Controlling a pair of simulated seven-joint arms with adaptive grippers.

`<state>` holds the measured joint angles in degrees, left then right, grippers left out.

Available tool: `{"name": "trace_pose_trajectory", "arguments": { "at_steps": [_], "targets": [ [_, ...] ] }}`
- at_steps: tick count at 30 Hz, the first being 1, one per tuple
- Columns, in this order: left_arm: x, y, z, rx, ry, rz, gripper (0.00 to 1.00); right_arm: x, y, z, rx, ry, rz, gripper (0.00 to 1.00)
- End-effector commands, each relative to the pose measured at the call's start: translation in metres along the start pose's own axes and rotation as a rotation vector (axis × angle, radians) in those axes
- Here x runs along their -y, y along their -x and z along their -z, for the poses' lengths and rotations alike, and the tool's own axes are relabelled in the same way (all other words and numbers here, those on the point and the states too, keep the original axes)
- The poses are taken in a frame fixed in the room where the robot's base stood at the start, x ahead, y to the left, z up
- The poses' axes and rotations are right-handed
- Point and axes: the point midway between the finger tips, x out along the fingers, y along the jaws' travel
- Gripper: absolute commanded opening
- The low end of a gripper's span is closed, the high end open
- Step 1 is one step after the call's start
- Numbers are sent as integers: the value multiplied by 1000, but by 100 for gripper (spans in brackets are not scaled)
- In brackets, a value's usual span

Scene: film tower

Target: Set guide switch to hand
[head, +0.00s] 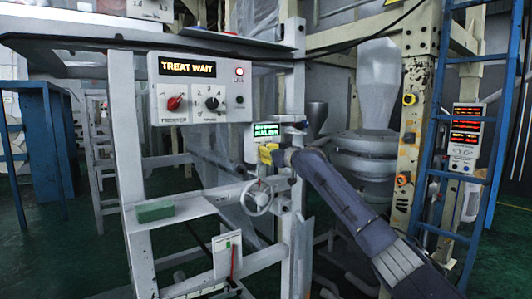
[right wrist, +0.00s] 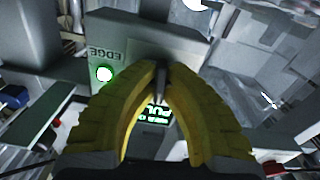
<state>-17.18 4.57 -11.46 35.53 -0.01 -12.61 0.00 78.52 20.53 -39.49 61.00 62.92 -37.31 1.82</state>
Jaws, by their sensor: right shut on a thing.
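A small grey control box with a green-lit display (head: 266,130) is mounted on the white frame. In the right wrist view its face appears upside down, with the word EDGE beside a lit green lamp (right wrist: 104,74). My right gripper (head: 268,153) has yellow fingers and is at the box, just below the display. In the right wrist view the fingertips (right wrist: 160,72) close around a small grey switch lever (right wrist: 161,92), which looks like the guide switch. The fingers partly hide the display (right wrist: 154,114). No HAND label is readable. My left gripper is out of view.
A handwheel (head: 257,197) sits just below the box. A white panel (head: 200,88) reading TREAT WAIT carries a red and a black knob. A green block (head: 155,211) lies on a shelf. A blue ladder (head: 440,140) stands at right.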

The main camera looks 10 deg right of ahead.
Motion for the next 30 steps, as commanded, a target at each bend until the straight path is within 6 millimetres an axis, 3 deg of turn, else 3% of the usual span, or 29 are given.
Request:
{"name": "trace_pose_trajectory", "arguments": {
  "at_steps": [15,30],
  "targets": [
    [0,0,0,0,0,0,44,0,0,0,0,449,0,0],
    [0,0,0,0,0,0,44,0,0,1,0,653,0,0]
  ]
}}
